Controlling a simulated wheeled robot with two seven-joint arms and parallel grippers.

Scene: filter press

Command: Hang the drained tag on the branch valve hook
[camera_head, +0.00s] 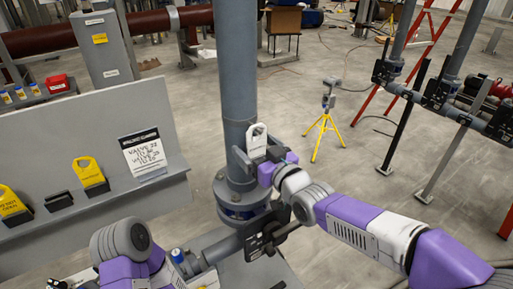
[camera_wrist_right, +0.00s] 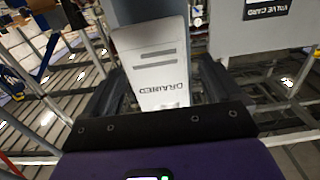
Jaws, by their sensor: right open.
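The drained tag (camera_head: 257,136) is white with a hole near its top. It is upright against the front of the grey vertical pipe (camera_head: 237,70) in the head view. In the right wrist view the tag (camera_wrist_right: 152,68) shows its DRAINED lettering upside down. My right gripper (camera_head: 264,158) is at the tag's lower part. It is open, with one black finger on each side of the tag (camera_wrist_right: 157,88). The hook itself is hidden, so I cannot tell whether the tag hangs on it. My left arm shows at the bottom left; its gripper is out of view.
A black valve part (camera_head: 262,238) is below my right wrist. A yellow tripod (camera_head: 325,130) and a red ladder (camera_head: 412,50) stand beyond on open floor.

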